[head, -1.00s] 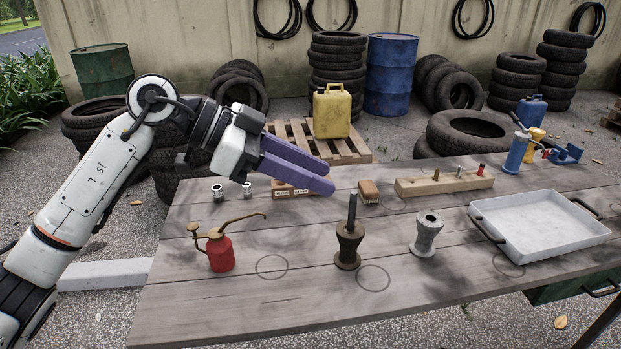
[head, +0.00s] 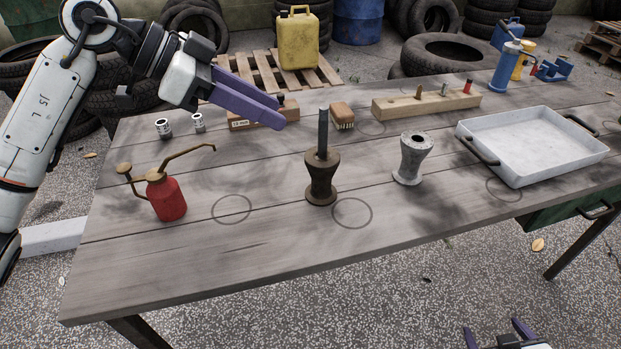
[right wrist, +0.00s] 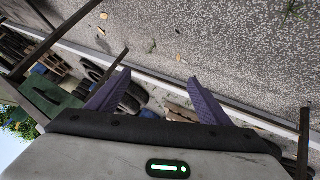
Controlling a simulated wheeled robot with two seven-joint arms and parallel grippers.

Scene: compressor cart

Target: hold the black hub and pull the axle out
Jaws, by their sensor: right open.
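The black hub (head: 321,187) stands upright on the table, a dark spool shape with a narrow waist. The axle (head: 323,132), a dark rod, stands upright in its top, its lower part hidden inside. My left gripper (head: 281,110) is in the air behind and left of the hub, clear of it; its purple fingers overlap in the picture, so I cannot tell their gap. My right gripper (head: 494,324) shows at the bottom edge in front of the table, away from the hub. In the right wrist view it (right wrist: 159,76) is open and empty.
A grey hub (head: 413,160) stands right of the black one. A red oil can (head: 166,197) is at left, a white tray (head: 538,178) at right. A brush (head: 342,114) and a wooden block with pegs (head: 400,106) lie behind. The front table edge is clear.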

